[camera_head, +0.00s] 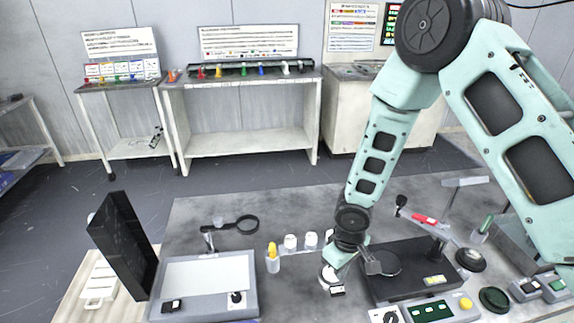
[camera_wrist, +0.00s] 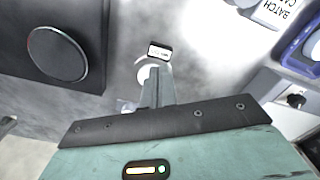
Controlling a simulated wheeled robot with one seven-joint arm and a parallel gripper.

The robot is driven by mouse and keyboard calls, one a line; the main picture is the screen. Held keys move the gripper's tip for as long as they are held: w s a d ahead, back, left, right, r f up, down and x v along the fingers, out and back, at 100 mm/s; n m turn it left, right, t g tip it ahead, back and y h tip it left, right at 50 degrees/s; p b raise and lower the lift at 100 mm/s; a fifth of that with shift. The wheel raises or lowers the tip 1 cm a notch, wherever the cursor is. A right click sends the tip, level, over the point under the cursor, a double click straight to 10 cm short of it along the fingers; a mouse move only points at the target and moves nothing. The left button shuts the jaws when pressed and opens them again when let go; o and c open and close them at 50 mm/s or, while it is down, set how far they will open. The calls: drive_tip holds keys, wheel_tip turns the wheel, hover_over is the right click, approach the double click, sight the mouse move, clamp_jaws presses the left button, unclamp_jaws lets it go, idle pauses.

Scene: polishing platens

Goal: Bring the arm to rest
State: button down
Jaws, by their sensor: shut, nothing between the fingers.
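My teal arm (camera_head: 378,150) reaches down from the upper right to the grey bench in the head view. My gripper (camera_head: 330,278) is low over the bench, left of the black polishing unit. In the wrist view my gripper (camera_wrist: 160,88) has its fingers together with nothing between them. A small white round piece (camera_wrist: 144,73) with a black-edged label (camera_wrist: 160,50) lies just beyond the fingertips. The fingers partly cover the piece, and I cannot tell whether they touch it.
The black polishing unit (camera_head: 405,286) with its round platen (camera_wrist: 57,52) stands close beside the gripper. White-capped jars (camera_head: 290,242), a yellow-topped bottle (camera_head: 272,258), a magnifier (camera_head: 246,224) and a white-topped tray (camera_head: 208,276) stand left. A dark upright panel (camera_head: 124,245) is farther left.

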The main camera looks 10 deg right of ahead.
drive_tip(key=s+a+r, duration=0.2)
drive_tip(key=a+r, duration=0.1)
drive_tip(key=r, duration=0.7)
drive_tip(key=s+a+r+n, duration=0.1)
drive_tip(key=s+a+r, duration=0.2)
drive_tip(key=s+r, duration=1.3)
drive_tip(key=shift+s+a+n+y, duration=0.15)
drive_tip(key=shift+s+n+y, duration=0.2)
drive_tip(key=shift+s, duration=0.7)
drive_tip(key=shift+w+r, duration=0.1)
